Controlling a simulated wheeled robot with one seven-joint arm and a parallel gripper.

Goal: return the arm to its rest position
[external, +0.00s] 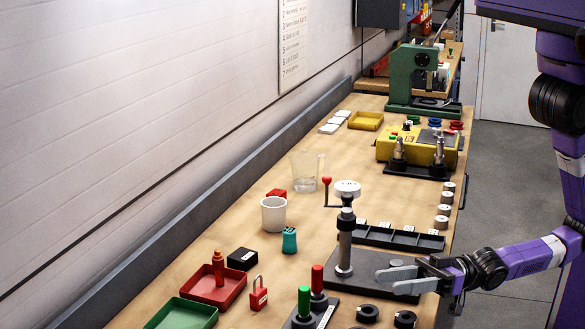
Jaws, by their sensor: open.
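My purple and black arm enters the external view from the right and bends down and then left over the bench's right edge. My gripper (392,281) is open, its two grey fingers pointing left with a gap between them. I see nothing held between them. The fingers are close to a dark base plate with a grey post (344,245). Whether they touch the plate I cannot tell.
The long wooden bench (240,237) runs along the wall. Near my gripper are black rings (367,313), green and red handles (304,301) and a black rack (398,238). Farther back stand a yellow box (417,146) and a green press (413,75). Grey floor (500,190) is clear at right.

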